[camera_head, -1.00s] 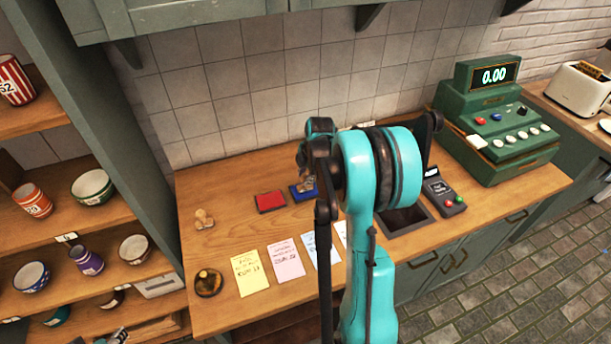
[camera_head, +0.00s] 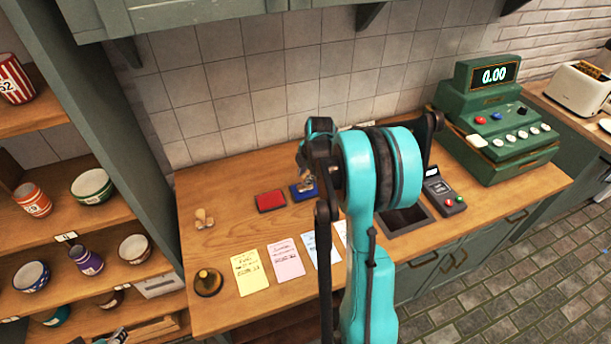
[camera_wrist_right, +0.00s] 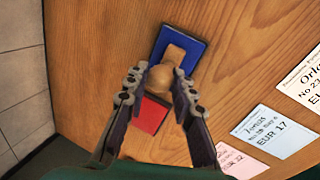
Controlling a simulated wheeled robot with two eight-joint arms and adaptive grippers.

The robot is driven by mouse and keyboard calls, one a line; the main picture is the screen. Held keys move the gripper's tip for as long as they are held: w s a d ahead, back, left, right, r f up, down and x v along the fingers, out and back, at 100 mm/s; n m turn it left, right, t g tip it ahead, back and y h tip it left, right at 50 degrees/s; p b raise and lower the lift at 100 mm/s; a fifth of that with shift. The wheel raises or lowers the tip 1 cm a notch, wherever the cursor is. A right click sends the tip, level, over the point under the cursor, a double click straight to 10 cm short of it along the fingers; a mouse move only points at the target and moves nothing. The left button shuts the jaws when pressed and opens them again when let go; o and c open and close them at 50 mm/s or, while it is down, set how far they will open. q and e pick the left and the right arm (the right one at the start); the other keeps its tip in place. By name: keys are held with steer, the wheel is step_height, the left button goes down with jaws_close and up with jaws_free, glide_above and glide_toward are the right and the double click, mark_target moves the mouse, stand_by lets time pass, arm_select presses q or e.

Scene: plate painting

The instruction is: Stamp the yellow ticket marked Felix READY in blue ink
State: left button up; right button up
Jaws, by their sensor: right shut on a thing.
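The yellow ticket (camera_head: 249,272) lies near the counter's front left; its writing is too small to read. My right gripper (camera_wrist_right: 155,88) is shut on a wooden stamp (camera_wrist_right: 162,78), over the blue ink pad (camera_wrist_right: 193,45). The stamp's lower end is over the blue pad, but I cannot tell whether it presses on it. In the head view my right arm partly covers the blue pad (camera_head: 303,190). The red ink pad (camera_head: 270,201) is just left of it. A second wooden stamp (camera_head: 204,218) stands at the left of the counter.
A pink ticket (camera_head: 286,258) and a blue ticket (camera_wrist_right: 274,131) lie right of the yellow one. A round dark object with a brass-coloured top (camera_head: 208,282) stands left of it. A card terminal (camera_head: 443,193) and green cash register (camera_head: 495,125) stand right. Bare wood lies behind the tickets.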

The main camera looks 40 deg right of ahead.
stand_by(0.3)
steer(key=shift+r+p, duration=2.4)
steer(key=shift+r, duration=1.1)
steer(key=shift+f, duration=0.1)
